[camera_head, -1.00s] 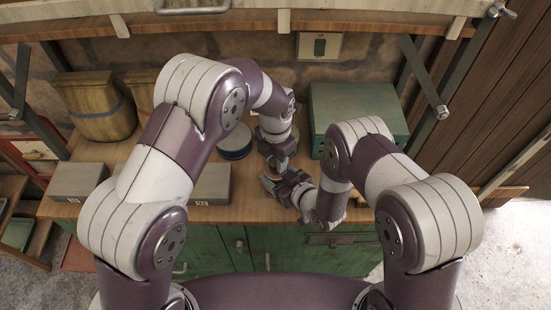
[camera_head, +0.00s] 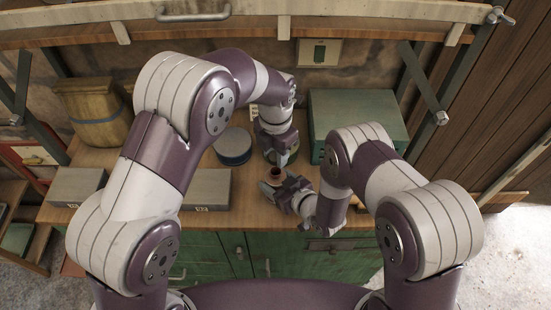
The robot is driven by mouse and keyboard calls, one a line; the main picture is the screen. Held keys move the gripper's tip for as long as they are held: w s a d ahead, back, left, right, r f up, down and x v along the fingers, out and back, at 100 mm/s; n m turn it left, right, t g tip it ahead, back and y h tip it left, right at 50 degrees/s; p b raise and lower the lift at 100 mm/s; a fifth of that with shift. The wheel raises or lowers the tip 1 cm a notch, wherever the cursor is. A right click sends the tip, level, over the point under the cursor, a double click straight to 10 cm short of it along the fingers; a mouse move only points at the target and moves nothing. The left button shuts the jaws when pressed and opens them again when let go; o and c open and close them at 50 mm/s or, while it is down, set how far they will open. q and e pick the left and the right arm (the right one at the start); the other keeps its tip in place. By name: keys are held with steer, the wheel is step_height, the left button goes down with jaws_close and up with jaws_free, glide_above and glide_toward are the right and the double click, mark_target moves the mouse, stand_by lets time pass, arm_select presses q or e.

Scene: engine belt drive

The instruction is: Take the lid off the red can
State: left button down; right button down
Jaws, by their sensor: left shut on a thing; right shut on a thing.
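The red can (camera_head: 270,173) stands upright near the front of the bench, its dark reddish round opening facing up with no lid on it. My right gripper (camera_head: 275,184) is shut around the can from the front right. My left gripper (camera_head: 279,157) points down just behind and above the can, apart from it. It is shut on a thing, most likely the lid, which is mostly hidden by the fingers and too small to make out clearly.
A blue-grey round tin (camera_head: 233,147) stands left of the grippers. A grey box (camera_head: 205,190) and another (camera_head: 78,186) lie at the front left. A green metal box (camera_head: 357,117) is at the right, a wooden barrel (camera_head: 95,112) at the back left.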

arm_select(q)
steer(key=shift+r, duration=0.2)
arm_select(e)
steer(key=shift+c, duration=0.6)
jaws_free()
